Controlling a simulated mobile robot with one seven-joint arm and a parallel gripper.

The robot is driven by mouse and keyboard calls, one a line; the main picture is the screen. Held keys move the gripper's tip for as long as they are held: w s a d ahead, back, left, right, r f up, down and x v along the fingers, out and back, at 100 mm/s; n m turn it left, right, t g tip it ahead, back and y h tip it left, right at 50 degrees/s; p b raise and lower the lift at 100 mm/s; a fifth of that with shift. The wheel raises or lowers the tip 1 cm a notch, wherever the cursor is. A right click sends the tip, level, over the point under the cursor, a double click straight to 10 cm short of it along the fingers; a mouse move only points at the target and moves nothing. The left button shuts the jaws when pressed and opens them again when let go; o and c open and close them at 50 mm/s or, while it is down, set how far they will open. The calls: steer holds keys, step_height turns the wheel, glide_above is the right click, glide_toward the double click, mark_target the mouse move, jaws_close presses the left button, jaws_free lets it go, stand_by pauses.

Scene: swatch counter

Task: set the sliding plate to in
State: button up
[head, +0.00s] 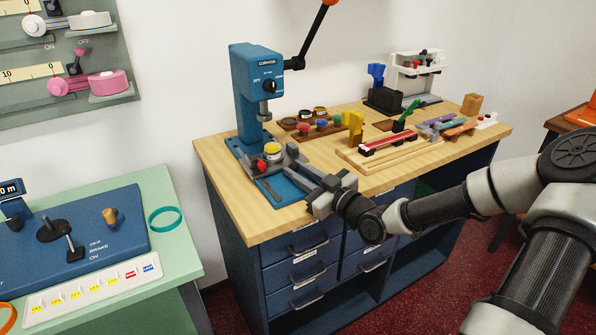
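The blue press (248,90) stands at the left end of the wooden workbench, with its lever raised up to the right. The grey sliding plate (284,158) is low on the press's blue base, in front of the column. A yellow round piece (272,149) sits on it and a small red knob (262,165) is at its left front. My gripper (296,170) reaches in from the right, with its fingers low over the base, close to the plate's right front. Whether the fingers touch the plate or grip anything is unclear. The plate's exact slide position is hard to tell.
On the workbench (228,152), a rack of coloured round pieces (305,125) stands behind the plate. Wooden boards, a yellow block (355,127) and coloured strips lie to the right. A green counter (160,195) with a blue control panel (75,235) is at left.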

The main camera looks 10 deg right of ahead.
steer(key=o, duration=0.4)
steer(key=shift+d, duration=0.1)
steer(key=p+v, duration=0.3)
steer(key=v, duration=1.4)
steer(key=shift+s, duration=0.15)
steer(key=shift+r, duration=0.1)
